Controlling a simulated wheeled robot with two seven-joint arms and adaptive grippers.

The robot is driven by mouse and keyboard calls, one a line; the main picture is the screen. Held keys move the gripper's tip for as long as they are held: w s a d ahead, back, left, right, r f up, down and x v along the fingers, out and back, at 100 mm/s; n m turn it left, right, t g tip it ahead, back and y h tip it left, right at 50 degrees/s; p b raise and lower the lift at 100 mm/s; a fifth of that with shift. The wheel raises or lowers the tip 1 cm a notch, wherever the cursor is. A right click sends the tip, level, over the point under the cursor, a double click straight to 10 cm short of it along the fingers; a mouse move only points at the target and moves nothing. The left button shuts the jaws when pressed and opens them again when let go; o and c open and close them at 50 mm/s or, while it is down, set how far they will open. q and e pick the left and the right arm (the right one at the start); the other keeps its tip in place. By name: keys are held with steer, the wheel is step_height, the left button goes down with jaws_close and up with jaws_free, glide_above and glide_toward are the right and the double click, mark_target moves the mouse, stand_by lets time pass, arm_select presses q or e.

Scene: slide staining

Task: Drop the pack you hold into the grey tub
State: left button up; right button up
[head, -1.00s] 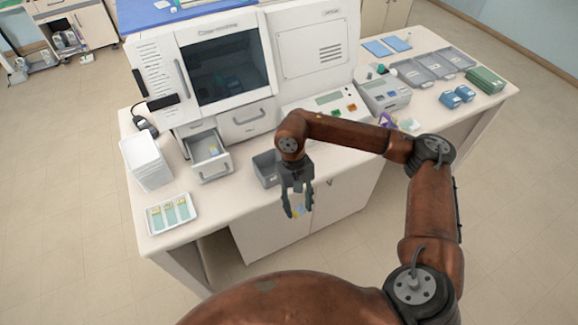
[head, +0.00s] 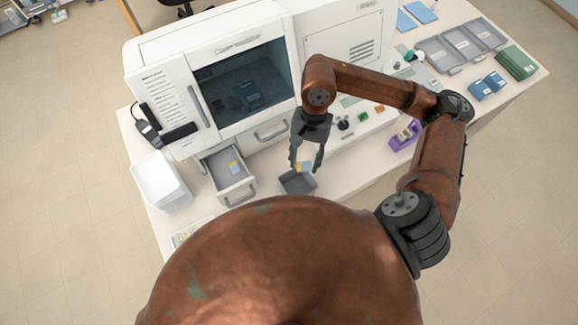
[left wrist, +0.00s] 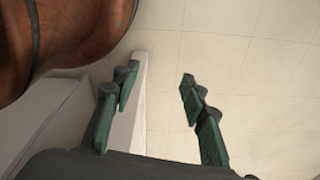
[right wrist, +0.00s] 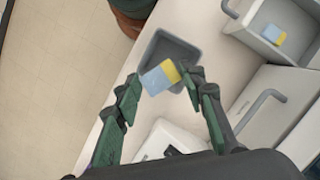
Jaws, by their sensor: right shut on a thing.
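My right gripper (head: 305,168) is shut on a small blue and yellow pack (head: 303,167). In the right wrist view the pack (right wrist: 160,77) sits between the fingertips (right wrist: 160,88) of that gripper. The grey tub (head: 297,183) stands on the bench, just below the held pack in the head view. In the right wrist view the tub (right wrist: 166,45) is open at the top and the pack covers part of it. My left gripper (left wrist: 155,80) shows in its own wrist view with fingers apart and nothing between them, over floor and a bench edge.
An open drawer (head: 228,170) of the white machine holds another blue and yellow pack (head: 234,168), left of the tub. A white bin (head: 160,182) stands further left. A purple rack (head: 404,135) and blue boxes (head: 487,85) are to the right.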

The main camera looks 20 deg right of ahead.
steer(key=f, duration=0.1)
steer(key=s+f, duration=0.1)
steer(key=f, duration=0.2)
steer(key=shift+s+b, duration=0.35)
steer(key=shift+s, duration=0.05)
steer(key=shift+w+f, duration=0.35)
steer(key=shift+f, duration=0.55)
steer(key=o, duration=0.7)
steer(key=shift+w, duration=0.1)
steer(key=shift+c, duration=0.2)
steer(key=o, duration=0.5)
glide_toward(307, 168)
steer(key=f, duration=0.2)
arm_select(q)
steer(key=s, duration=0.1)
steer(key=s+f, duration=0.1)
steer(key=s, duration=0.1)
steer(key=shift+s, duration=0.1)
arm_select(e)
steer(key=shift+w+d, duration=0.1)
steer(key=shift+w, duration=0.25)
